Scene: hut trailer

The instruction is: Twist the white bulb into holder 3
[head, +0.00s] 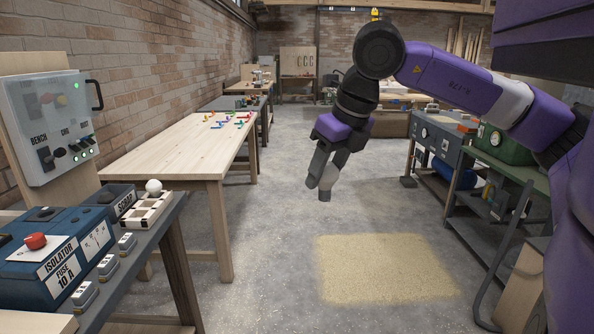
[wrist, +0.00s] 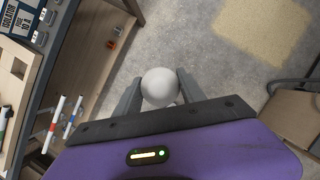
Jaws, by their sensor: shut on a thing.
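My gripper (head: 321,188) hangs over open floor, well to the right of the bench, fingers pointing down. In the wrist view my gripper (wrist: 159,88) is shut on a white bulb (wrist: 160,85), round and held between both fingertips. Three small grey holders with white labels stand in a row along the bench edge: far (head: 127,243), middle (head: 107,266) and near (head: 85,294). Their numbers are too small to read surely, so I cannot tell which is holder 3.
A blue isolator box (head: 50,258) with a red button stands beside the holders. A spares tray (head: 147,208) holds another white ball-shaped bulb (head: 153,186). A switch panel (head: 50,125) rises behind. A wooden table (head: 175,147) stands farther back. The middle floor is clear.

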